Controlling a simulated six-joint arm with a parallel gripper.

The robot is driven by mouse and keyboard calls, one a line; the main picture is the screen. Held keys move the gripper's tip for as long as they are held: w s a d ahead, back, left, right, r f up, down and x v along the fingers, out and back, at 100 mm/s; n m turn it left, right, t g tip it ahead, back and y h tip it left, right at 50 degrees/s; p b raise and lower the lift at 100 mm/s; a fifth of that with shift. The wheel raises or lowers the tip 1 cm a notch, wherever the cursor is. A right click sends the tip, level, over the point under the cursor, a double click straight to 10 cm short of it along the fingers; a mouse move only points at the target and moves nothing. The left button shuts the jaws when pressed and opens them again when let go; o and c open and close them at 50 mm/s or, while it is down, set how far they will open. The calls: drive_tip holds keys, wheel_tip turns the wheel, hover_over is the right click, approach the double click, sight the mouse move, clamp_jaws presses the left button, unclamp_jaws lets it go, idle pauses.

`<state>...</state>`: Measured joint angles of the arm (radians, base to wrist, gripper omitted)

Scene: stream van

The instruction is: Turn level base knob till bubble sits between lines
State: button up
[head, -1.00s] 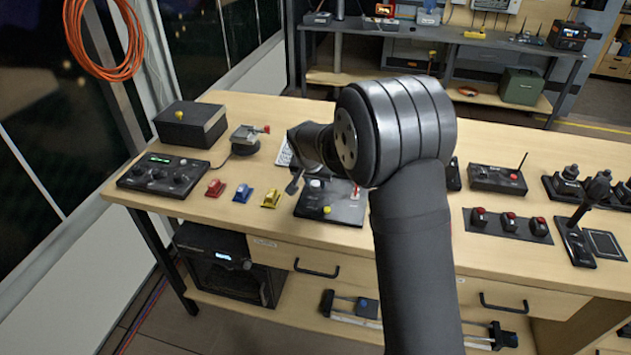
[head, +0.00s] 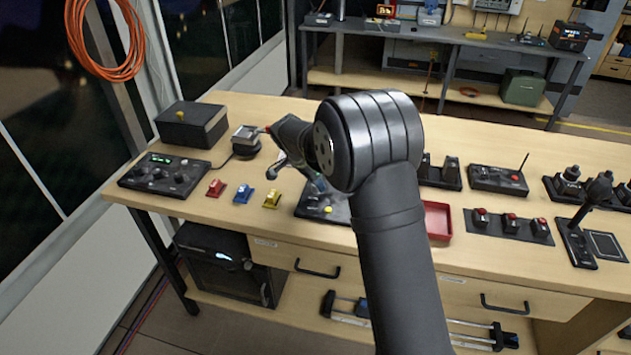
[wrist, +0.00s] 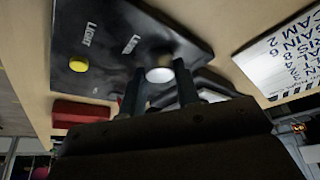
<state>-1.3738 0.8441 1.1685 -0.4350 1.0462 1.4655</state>
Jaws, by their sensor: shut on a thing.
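In the wrist view, the two fingers of my gripper (wrist: 160,80) stand on either side of a pale round knob (wrist: 160,75), closed on it. The panel (head: 306,208) is partly covered by my arm. I cannot make out a bubble or its lines in either view.
Red, blue and yellow blocks (head: 243,194) lie in front. A red tray (head: 438,220) and red switches (head: 510,223) are on the right. A lettered white card (wrist: 285,55) lies beside the panel.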

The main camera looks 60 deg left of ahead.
idle(0.3)
drive_tip(key=o, duration=1)
drive_tip(key=shift+c, duration=0.2)
drive_tip(key=a+v, duration=0.1)
drive_tip(key=v, duration=1.6)
drive_tip(key=shift+d+r, duration=0.25)
drive_tip(key=shift+d, duration=0.05)
drive_tip(key=x, duration=1.7)
drive_tip(key=shift+d+f, duration=0.2)
drive_tip(key=shift+f, duration=0.1)
